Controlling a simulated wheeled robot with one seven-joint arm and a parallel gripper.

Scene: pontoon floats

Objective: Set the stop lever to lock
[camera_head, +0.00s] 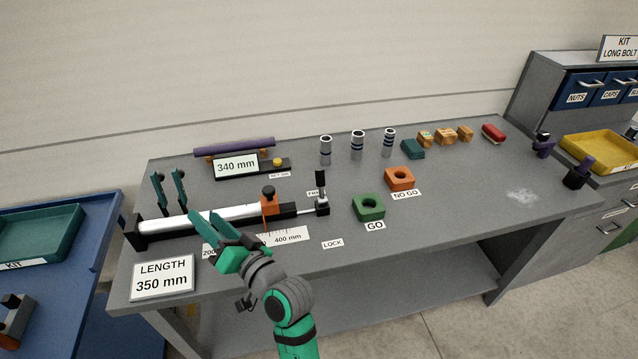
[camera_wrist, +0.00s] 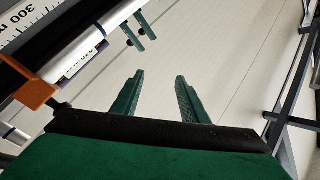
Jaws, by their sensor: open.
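The LOCK label (camera_head: 332,243) lies nearer the front edge. My gripper (camera_head: 207,213) is over the front left of the rail, well left of the lever. Its green fingers are apart and empty in the wrist view (camera_wrist: 159,76). The lever does not show in the wrist view.
An orange slide (camera_head: 269,205) with a black knob sits on the rail, left of the lever. A white tube (camera_head: 195,220) lies along the rail. A green GO block (camera_head: 369,207) and orange NO GO block (camera_head: 399,178) are to the right. A length sign (camera_head: 162,277) stands front left.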

